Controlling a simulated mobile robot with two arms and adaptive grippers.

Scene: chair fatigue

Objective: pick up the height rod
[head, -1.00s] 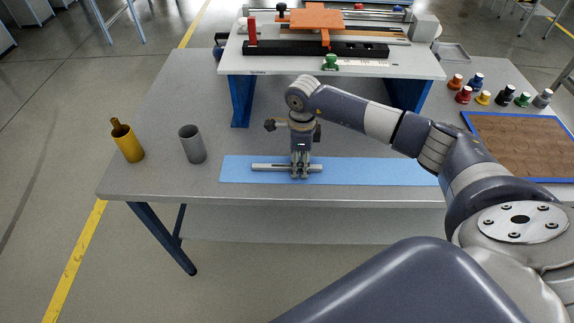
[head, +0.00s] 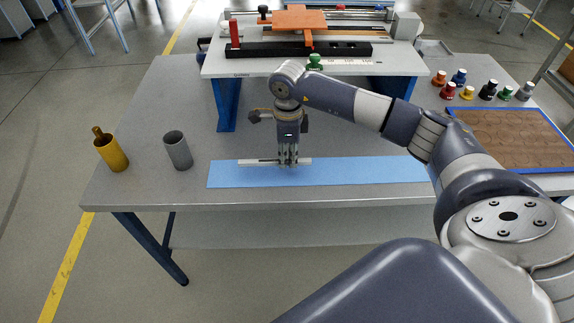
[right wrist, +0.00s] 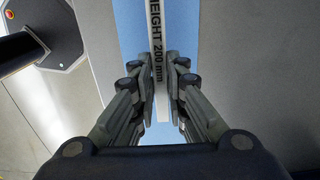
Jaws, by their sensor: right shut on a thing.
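The height rod (head: 256,162) is a pale, straight bar lying level, left to right, over the blue mat (head: 370,170). Black lettering reading "HEIGHT 200 mm" shows on the rod in the right wrist view (right wrist: 157,45). My right gripper (head: 287,162) points down and is shut on the rod near its middle. The rod looks to be held a little above the mat. In the right wrist view the fingers of my gripper (right wrist: 161,82) press on both sides of the rod. My left gripper is not in view.
A grey cup (head: 178,151) and a yellow cup (head: 112,153) with something in it stand at the left. A raised white bench (head: 225,66) with a rail device stands behind. Several coloured knobs (head: 488,90) and a blue-edged brown board (head: 515,135) are at the right.

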